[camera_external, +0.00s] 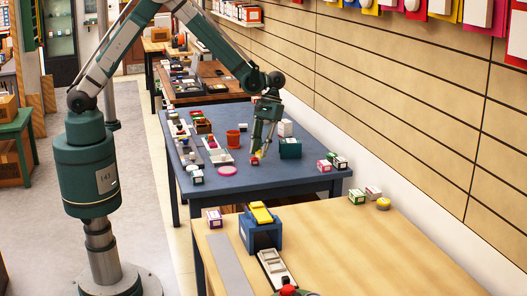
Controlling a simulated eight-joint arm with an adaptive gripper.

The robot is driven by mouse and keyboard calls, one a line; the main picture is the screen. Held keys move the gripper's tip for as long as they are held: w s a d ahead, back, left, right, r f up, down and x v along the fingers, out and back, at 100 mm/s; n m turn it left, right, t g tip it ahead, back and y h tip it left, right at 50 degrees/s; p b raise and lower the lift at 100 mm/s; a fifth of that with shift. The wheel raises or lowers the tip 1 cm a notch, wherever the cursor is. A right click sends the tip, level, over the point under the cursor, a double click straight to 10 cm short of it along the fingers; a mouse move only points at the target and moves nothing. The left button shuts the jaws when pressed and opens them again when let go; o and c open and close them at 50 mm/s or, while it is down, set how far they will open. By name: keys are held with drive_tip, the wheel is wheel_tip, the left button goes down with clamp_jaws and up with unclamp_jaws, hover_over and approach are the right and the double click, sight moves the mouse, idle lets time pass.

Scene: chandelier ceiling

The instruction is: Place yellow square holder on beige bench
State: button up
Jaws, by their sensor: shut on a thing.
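The beige bench (390,255) is in the front right, nearer the camera than the blue table. Another yellow piece (261,212) lies on top of a blue box (260,235) on the bench.
A dark green box (290,148) stands right of my gripper. A red pot (232,138), a pink disc (227,170) and several small boxes are on the blue table. A purple-and-white box (214,218) is on the bench's left edge. The bench's right middle is clear.

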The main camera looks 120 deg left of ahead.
drive_tip(key=w+d+m, duration=0.1)
drive_tip(key=d, duration=0.3)
drive_tip(key=w+d+f+m+g, duration=0.1)
drive_tip(key=d+m, duration=0.1)
drive_tip(key=d, duration=0.2)
drive_tip(key=w+d+f+m, duration=0.1)
drive_tip(key=d, duration=0.3)
drive_tip(key=shift+d+g, duration=0.3)
drive_tip(key=shift+d, duration=0.05)
drive_tip(key=d+f+m+g+y+b, duration=0.1)
drive_tip(key=d+m, duration=0.5)
drive_tip(key=d, duration=0.6)
drive_tip(key=d+f+m+g+y+b, duration=0.1)
drive_tip(key=d+f+m, duration=0.4)
drive_tip(key=d, duration=0.6)
drive_tip(key=shift+d+f+m+y+b, duration=0.15)
drive_tip(key=shift+d+m+y+b, duration=0.45)
drive_tip(key=shift+y, duration=0.6)
drive_tip(key=shift+w+a, duration=0.1)
drive_tip(key=shift+a, duration=0.1)
